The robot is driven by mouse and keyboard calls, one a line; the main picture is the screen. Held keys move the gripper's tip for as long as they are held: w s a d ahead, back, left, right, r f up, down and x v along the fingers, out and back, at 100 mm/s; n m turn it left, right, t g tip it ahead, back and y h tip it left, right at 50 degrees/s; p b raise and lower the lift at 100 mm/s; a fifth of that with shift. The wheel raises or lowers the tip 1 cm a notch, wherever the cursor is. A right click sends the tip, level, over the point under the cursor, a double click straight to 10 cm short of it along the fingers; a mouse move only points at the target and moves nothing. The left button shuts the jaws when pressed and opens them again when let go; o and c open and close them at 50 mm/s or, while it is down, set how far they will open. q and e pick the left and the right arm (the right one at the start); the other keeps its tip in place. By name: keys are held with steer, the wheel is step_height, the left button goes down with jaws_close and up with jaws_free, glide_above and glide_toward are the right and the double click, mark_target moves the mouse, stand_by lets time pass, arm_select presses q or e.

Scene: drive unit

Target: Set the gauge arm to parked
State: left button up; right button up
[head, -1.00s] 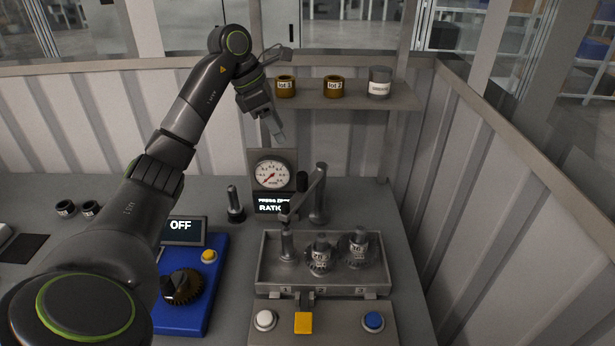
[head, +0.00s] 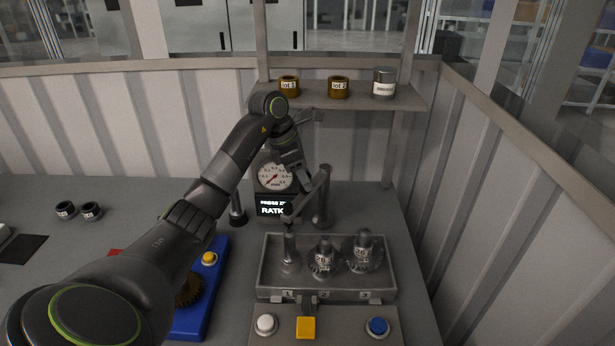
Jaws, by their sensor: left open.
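The gauge arm (head: 313,197) is a grey swinging bar on an upright post (head: 323,212) behind the tray. Its free end reaches forward and left, over the tray's left part near the place marked 1. My left gripper (head: 299,178) is open and empty, just behind and left of the post's top, in front of the dial gauge (head: 273,176). The gripper partly hides the gauge's right side. I cannot tell whether the fingers touch the arm. My right gripper is not in view.
The grey tray (head: 267,279) holds geared parts. The front panel has a white button (head: 265,325), yellow block (head: 306,327) and blue button (head: 377,326). A shelf (head: 350,101) with several pots stands above. A blue unit (head: 212,290) lies left, partly behind my arm.

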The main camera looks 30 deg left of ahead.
arm_select(q)
steer(key=shift+x, duration=1.15)
jaws_close()
